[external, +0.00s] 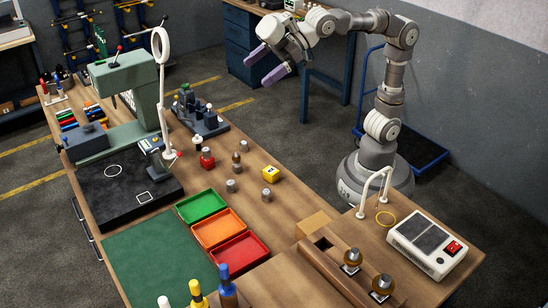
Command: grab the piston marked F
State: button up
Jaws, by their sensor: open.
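My gripper (266,64) is at the top middle, raised beyond the workbench's far edge. Its two purple-padded fingers are apart with nothing between them. Small grey metal cylinders that could be pistons stand on the wooden bench: one (231,186) above the coloured trays and another (243,146) farther back. A piece with a brownish top (237,163) stands between them. A red piece (207,158) with a grey top is to their left. No letter F is readable at this size, so I cannot tell which piece bears it. My gripper is well away from them all.
A yellow block (271,174) with a dark mark stands near the pieces. Green (181,208), orange (197,231) and red (219,258) trays lie in front. A green press (128,85), a tall white stand (162,95) and a dark tool rack (212,127) rise at the left and back.

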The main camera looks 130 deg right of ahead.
jog(key=s+a+r+t+y+b, duration=0.1)
jog(key=s+a+r+t+b, duration=0.1)
jog(key=s+a+r, duration=0.3)
jog(key=shift+s+a+r+t+y, duration=0.3)
jog(key=shift+a+r+t, duration=0.1)
jog(key=shift+a+r, duration=0.25)
jog(key=s+a+r, duration=0.1)
jog(key=s+r+t, duration=0.1)
jog(key=shift+s+a+r+y, duration=0.15)
jog(key=shift+a+r+y, duration=0.2)
jog(key=shift+y, duration=0.05)
jog(key=c, duration=0.6)
